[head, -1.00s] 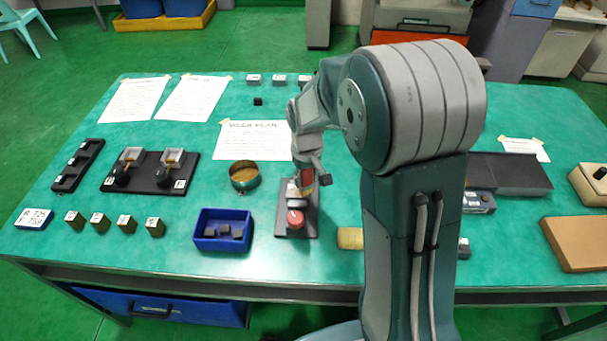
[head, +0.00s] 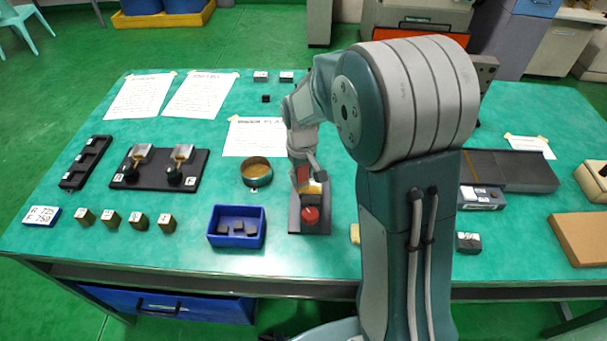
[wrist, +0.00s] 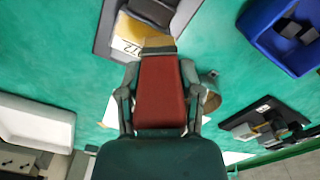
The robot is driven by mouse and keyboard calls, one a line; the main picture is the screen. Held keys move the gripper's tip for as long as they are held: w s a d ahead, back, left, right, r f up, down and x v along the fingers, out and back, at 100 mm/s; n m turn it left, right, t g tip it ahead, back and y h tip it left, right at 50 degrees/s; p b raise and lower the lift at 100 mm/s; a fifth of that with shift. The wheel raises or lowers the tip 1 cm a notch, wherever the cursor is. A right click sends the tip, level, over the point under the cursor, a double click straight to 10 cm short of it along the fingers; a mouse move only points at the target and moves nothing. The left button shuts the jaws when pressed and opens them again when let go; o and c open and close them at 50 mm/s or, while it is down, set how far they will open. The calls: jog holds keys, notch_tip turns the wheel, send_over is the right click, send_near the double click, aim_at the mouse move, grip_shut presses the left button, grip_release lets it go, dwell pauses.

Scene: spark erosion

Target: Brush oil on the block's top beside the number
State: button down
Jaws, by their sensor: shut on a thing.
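My gripper (wrist: 158,75) is shut on the red handle of a brush (wrist: 160,95); it also shows in the head view (head: 303,168). The brush's tan bristle end (wrist: 157,41) lies over the near part of the brass-coloured block (wrist: 135,27), beside its white number label (wrist: 125,47). I cannot tell whether the bristles touch the top. The block (head: 314,190) sits in a dark grey fixture (head: 296,222) with a round red knob (head: 310,216). A round dish (head: 256,173) with yellowish-brown contents stands to the left, partly hidden by my gripper in the wrist view.
A blue bin (head: 236,240) with dark pieces stands left of the fixture. Several small brass blocks (head: 110,218) and a black board with two holders (head: 160,182) are further left. Paper sheets (head: 200,95) lie behind. The front strip of table is clear.

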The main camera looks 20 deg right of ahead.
jog(key=shift+w+a, duration=0.25)
jog(key=shift+a, duration=0.15)
jog(key=shift+a+r, duration=0.15)
jog(key=shift+r, duration=0.4)
jog(key=shift+a+r, duration=0.15)
jog(key=shift+r, duration=0.4)
jog(key=shift+d+r, duration=0.15)
jog(key=shift+r, duration=0.6)
jog(key=shift+d+r, duration=0.15)
jog(key=shift+r, duration=0.6)
jog(key=shift+a+r, duration=0.15)
jog(key=shift+r, duration=0.55)
jog(key=shift+a+r, duration=0.1)
jog(key=shift+r, duration=0.55)
jog(key=shift+d, duration=0.1)
